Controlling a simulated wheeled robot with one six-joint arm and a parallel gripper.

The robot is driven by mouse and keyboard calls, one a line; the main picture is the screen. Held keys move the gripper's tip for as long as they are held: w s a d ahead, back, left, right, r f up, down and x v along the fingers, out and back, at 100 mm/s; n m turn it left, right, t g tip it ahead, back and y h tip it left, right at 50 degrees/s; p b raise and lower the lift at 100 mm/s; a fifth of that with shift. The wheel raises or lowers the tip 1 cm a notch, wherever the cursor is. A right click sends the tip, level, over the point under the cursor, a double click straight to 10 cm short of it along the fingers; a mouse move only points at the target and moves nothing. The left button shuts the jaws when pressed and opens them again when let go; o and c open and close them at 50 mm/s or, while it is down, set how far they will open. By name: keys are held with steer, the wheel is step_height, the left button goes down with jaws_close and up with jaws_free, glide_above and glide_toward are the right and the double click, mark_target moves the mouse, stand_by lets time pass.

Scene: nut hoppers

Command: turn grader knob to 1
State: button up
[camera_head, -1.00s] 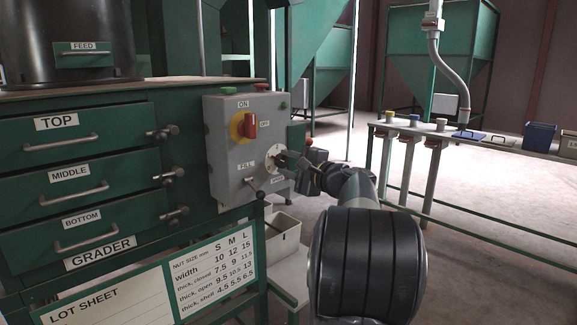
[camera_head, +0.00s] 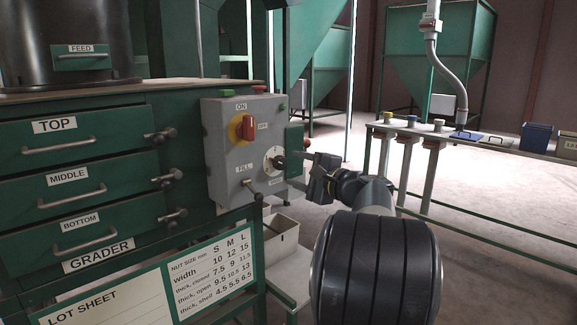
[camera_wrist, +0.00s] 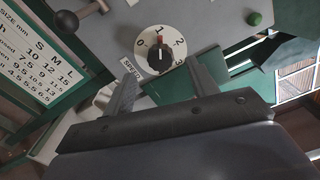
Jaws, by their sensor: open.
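The grader knob (camera_wrist: 160,58) is black with a red pointer mark and sits on a round white dial (camera_wrist: 177,50) marked 0, 1, 2 and 3. The red mark is at the top, at the 1. A SPEED label (camera_wrist: 131,68) is beside the dial. In the head view the dial (camera_head: 269,164) is on the grey control box (camera_head: 225,160). My gripper (camera_wrist: 161,82) is open and empty, with its fingers apart below the dial in the wrist view. In the head view my gripper (camera_head: 302,164) is to the right of the dial, apart from it.
The box also carries a red-and-yellow switch (camera_head: 244,127) and a FILL lever (camera_head: 252,187). Grader drawers with handles (camera_head: 60,144) are on the left. A lot sheet board (camera_head: 130,282) is below. A table with bins (camera_head: 537,137) is at the right.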

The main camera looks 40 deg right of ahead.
mark_target(282, 164)
steer(key=s, duration=0.6)
steer(key=shift+s+d+p, duration=0.25)
steer(key=shift+p, duration=0.05)
steer(key=shift+w, duration=0.15)
steer(key=w, duration=0.7)
steer(key=w+a+b, duration=0.1)
steer(key=w, duration=0.2)
steer(key=shift+w, duration=0.35)
steer(key=shift+s, duration=0.1)
steer(key=shift+f, duration=0.1)
